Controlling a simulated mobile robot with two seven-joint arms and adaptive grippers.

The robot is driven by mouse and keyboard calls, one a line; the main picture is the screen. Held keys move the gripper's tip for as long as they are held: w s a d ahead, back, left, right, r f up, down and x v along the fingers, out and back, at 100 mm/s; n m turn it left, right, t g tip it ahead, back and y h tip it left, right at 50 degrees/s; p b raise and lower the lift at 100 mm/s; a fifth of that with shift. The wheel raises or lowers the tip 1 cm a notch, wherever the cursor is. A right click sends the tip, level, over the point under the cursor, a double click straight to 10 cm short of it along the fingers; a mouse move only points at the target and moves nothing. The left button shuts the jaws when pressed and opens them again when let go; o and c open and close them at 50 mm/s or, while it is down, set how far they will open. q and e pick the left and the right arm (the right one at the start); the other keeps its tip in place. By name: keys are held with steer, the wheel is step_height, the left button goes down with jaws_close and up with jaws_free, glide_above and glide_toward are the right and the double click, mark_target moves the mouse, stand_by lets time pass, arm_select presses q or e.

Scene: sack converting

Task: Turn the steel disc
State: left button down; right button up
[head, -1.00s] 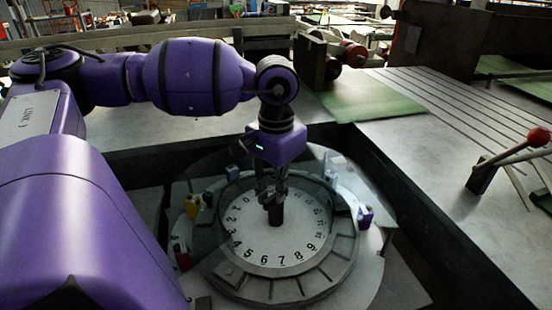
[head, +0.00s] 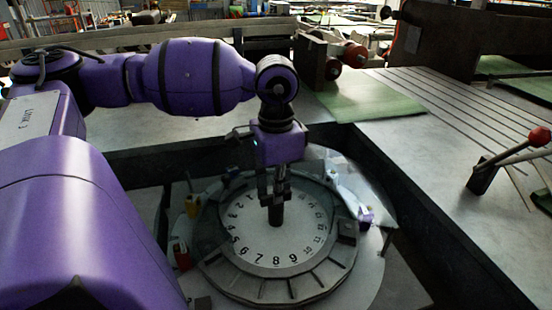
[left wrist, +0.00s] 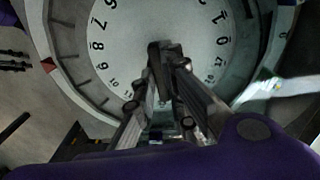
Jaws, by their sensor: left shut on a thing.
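The steel disc (head: 300,240) is a pale round plate with black numbers around its rim, set inside a darker segmented ring (head: 245,281). A dark upright post (head: 276,215) stands at its middle. My left gripper (head: 274,198) points down over the disc's centre and is shut on the post. In the left wrist view the disc (left wrist: 122,42) fills the upper middle, and the post's dark top (left wrist: 155,62) lies between the fingers. The fingers hide part of the disc there. My right gripper is in neither view.
A pale round plate (head: 362,275) surrounds the ring, with small coloured parts, including a red one (head: 182,255) and a purple one (head: 367,219). Dark pit walls (head: 425,225) enclose it. A red-knobbed lever (head: 510,157) stands at the right. A green sheet (head: 365,97) lies behind.

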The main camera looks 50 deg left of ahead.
arm_select(q)
steer(key=shift+m, duration=0.5)
stand_by(0.3)
steer(key=c, duration=1.8)
jaws_free()
steer(key=shift+r, duration=0.1)
step_height(320, 180, up, 12)
